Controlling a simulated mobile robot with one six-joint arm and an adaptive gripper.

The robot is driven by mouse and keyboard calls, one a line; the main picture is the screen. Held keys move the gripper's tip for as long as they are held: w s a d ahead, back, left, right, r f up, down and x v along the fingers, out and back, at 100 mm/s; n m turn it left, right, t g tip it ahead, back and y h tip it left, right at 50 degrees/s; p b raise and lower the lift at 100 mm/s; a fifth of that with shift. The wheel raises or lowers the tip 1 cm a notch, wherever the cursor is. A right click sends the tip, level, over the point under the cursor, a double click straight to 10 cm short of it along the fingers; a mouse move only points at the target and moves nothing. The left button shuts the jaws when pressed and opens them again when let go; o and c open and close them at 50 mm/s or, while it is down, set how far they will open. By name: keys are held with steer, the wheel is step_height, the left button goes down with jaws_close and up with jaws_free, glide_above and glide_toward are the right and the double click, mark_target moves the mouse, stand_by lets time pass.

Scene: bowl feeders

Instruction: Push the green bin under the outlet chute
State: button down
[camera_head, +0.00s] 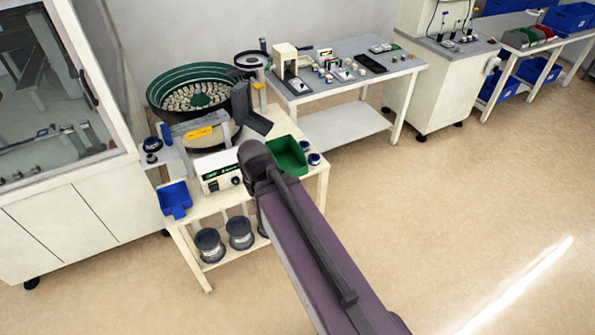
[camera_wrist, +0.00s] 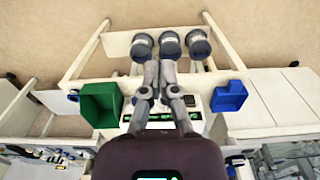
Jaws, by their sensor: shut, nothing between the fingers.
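The green bin (camera_head: 288,153) stands on the cream table, partly covered by my arm in the head view. In the wrist view the green bin (camera_wrist: 98,105) is left of my gripper (camera_wrist: 160,70), with a gap between them. My gripper is shut and empty, above the table near the white control box (camera_wrist: 190,122). The dark outlet chute (camera_head: 256,121) of the bowl feeder (camera_head: 200,92) slopes down toward the right. In the head view the bin stands in front of and slightly right of the chute's end. The chute is not clear in the wrist view.
The control box (camera_head: 218,170) and a blue scoop (camera_head: 174,199) stand left of the bin. Small dark-blue spools (camera_head: 314,159) lie at its right. Several grey canisters (camera_head: 239,232) sit on the lower shelf. A grey workbench (camera_head: 345,68) stands behind; the floor at right is clear.

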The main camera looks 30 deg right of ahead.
steer(key=shift+d, duration=0.2)
steer(key=t+b, duration=0.3)
steer(key=b, duration=1)
glide_toward(297, 172)
steer(key=s+r, duration=0.2)
steer(key=s, duration=0.4)
steer(key=shift+w+a+f, duration=0.1)
steer(key=shift+a, duration=0.25)
steer(key=shift+f, duration=0.1)
steer(key=w+f+b, duration=0.1)
steer(key=f+b, duration=0.2)
steer(key=w+f+b, duration=0.2)
steer(key=f+b, duration=0.1)
steer(key=w+f+b, duration=0.2)
steer(key=f+b, duration=0.1)
steer(key=shift+w+f+b, duration=0.2)
steer(key=shift+w+b, duration=0.05)
steer(key=shift+b, duration=0.05)
steer(key=shift+w, duration=0.7)
